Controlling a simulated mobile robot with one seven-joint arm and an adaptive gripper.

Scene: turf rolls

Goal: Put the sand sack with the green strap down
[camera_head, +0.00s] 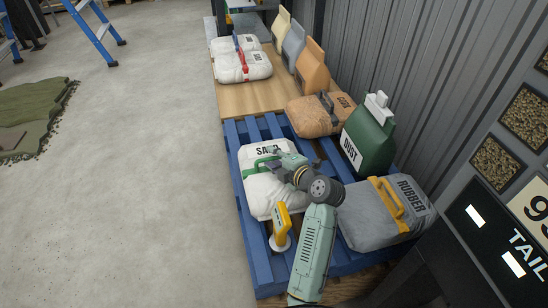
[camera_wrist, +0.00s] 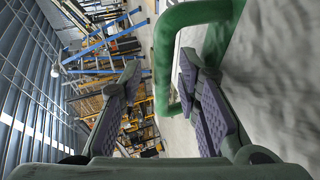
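The white sand sack (camera_head: 262,190) has a black SAND label and a green strap (camera_head: 262,165). In the head view it appears to rest on the blue pallet (camera_head: 241,225), partly hidden by my arm. My gripper (camera_head: 280,163) is at the strap, on the sack's upper side. In the wrist view my gripper (camera_wrist: 160,68) has its two fingers well apart. The green strap (camera_wrist: 163,70) shows large between and beyond the fingertips, with the pale sack cloth (camera_wrist: 275,85) on the right. I see no finger pressed against the strap.
A grey RUBBER sack (camera_head: 375,225), a green DUST bag (camera_head: 369,143) and a brown CORK sack (camera_head: 315,118) stand close on the right and behind. A yellow-handled object (camera_head: 281,222) is in front. White sacks (camera_head: 243,67) lie farther back.

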